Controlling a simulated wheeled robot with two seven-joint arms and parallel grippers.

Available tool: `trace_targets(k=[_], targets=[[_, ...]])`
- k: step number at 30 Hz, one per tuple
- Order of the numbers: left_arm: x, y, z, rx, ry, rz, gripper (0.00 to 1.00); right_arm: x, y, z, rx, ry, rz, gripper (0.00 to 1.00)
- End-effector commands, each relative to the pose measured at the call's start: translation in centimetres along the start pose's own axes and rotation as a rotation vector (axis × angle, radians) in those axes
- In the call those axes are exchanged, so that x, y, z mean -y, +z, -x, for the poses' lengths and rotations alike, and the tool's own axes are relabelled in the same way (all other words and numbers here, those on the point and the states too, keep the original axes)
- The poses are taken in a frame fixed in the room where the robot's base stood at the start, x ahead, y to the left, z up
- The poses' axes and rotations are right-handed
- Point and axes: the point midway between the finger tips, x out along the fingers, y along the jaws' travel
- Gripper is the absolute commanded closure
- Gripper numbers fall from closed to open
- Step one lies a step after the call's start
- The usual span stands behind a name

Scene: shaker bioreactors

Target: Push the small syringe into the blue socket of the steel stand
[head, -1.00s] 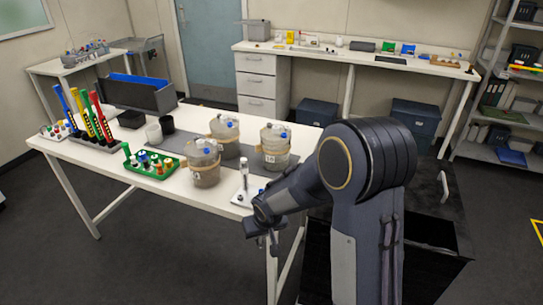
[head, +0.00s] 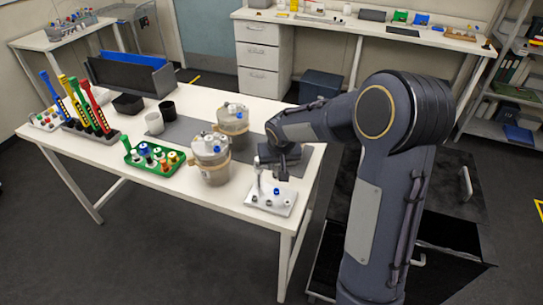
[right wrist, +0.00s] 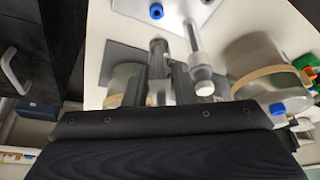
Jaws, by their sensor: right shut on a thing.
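The steel stand (head: 284,207) is a pale plate with small sockets and an upright post, near the front right corner of the white table. In the right wrist view its plate (right wrist: 190,12) carries a blue socket (right wrist: 156,11) and the post with a white round end (right wrist: 200,75). My right gripper (head: 279,168) is above the back of the stand, shut on the small syringe. In the right wrist view the syringe (right wrist: 158,50) is a greyish cylinder, partly hidden by the fingers (right wrist: 167,82). It is apart from the blue socket. My left gripper is out of view.
Lidded vessels (head: 211,160) stand left of and behind the stand, one close by. A green rack (head: 153,160) and a coloured tube rack (head: 90,118) are further left. A dark cabinet (head: 455,215) stands beside the table's right end.

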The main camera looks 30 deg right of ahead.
Motion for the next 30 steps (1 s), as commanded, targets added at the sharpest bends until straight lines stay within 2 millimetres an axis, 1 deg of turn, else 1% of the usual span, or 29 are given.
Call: trace_targets(k=[8, 18, 20, 30], targets=[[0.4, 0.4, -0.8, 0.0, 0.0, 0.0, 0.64, 0.0, 0.6, -1.4, 0.0, 0.0, 0.001, 1.0], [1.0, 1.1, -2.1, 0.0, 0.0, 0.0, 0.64, 0.0, 1.6, -3.9, 0.001, 0.0, -0.001, 1.0], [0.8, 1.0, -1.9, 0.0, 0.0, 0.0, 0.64, 0.0, 1.4, -3.5, -0.001, 0.0, -0.001, 1.0], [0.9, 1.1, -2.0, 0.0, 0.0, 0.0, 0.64, 0.0, 1.5, -3.5, -0.001, 0.0, 0.0, 1.0]])
